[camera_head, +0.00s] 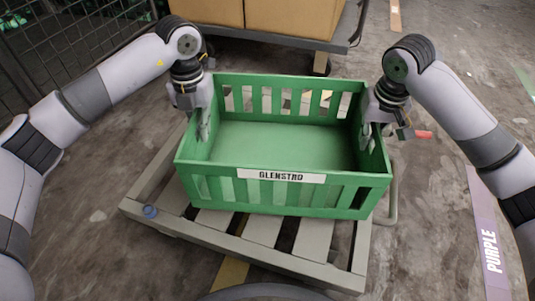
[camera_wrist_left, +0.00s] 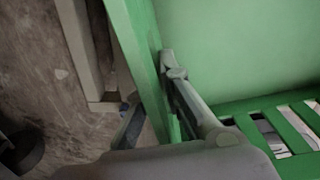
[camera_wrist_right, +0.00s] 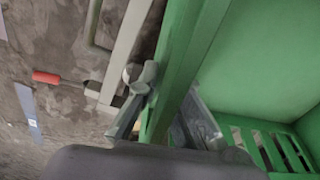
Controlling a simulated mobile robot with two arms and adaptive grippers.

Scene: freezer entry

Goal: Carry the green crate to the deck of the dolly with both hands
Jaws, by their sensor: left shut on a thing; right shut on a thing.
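The green crate (camera_head: 280,198), open-topped and empty, with slatted sides and a "GLENSTAD"-like label, is level over the slatted grey-beige deck of the dolly (camera_head: 262,229). I cannot tell whether its bottom touches the slats. My left gripper (camera_head: 203,122) is shut on the crate's left wall; in the left wrist view its fingers (camera_wrist_left: 158,105) straddle the green wall (camera_wrist_left: 138,60). My right gripper (camera_head: 369,122) is shut on the right wall; in the right wrist view its fingers (camera_wrist_right: 162,112) lie on both sides of that wall (camera_wrist_right: 190,60). The crate hides much of the deck.
A cart (camera_head: 335,42) with cardboard boxes (camera_head: 290,15) stands behind the crate. A wire mesh fence (camera_head: 75,45) is at the back left. A red-handled tool (camera_head: 423,134) shows right of the crate. A purple floor strip (camera_head: 487,235) lies right; concrete floor between is mostly clear.

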